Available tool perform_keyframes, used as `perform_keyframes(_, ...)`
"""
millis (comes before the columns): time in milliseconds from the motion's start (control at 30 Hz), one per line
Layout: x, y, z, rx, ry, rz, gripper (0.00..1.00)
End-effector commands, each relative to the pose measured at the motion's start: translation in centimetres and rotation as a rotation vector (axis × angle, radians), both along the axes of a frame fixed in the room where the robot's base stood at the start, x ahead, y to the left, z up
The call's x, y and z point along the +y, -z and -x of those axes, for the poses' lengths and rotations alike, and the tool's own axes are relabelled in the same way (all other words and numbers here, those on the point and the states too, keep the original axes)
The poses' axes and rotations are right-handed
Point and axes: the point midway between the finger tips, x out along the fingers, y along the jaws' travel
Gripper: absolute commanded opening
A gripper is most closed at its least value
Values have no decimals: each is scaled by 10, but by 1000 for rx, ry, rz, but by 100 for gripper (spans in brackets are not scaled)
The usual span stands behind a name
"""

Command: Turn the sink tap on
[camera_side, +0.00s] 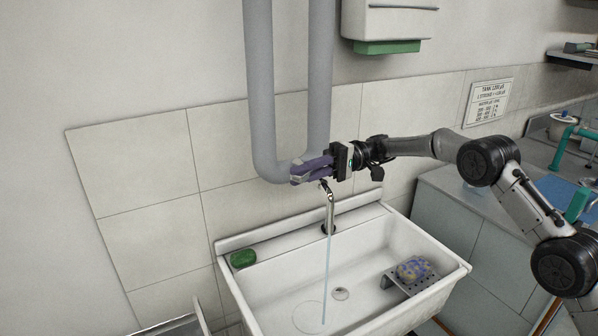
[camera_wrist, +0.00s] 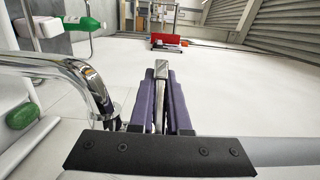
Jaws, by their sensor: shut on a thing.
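The chrome tap (camera_side: 330,205) stands at the back of the white sink (camera_side: 262,290), and a thin water stream (camera_side: 327,265) falls from it into the basin. My gripper (camera_side: 300,172) is above the tap, its purple fingers pointing left. In the wrist view my gripper (camera_wrist: 161,85) is shut on the chrome tap lever (camera_wrist: 161,68), which shows between the fingers. The curved tap spout (camera_wrist: 90,85) is to their left. In the side view the fingers hide most of the lever.
Green soap (camera_side: 243,258) lies on the sink's back left corner. Thick grey pipes (camera_side: 262,100) run down the wall behind my gripper. A dispenser (camera_side: 388,22) hangs above.

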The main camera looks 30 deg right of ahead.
Motion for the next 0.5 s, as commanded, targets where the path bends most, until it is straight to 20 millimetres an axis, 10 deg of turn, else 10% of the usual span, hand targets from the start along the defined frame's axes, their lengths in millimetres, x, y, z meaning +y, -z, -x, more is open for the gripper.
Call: perform_keyframes(500, -6, 1, 7, 1, -165, 1, 0)
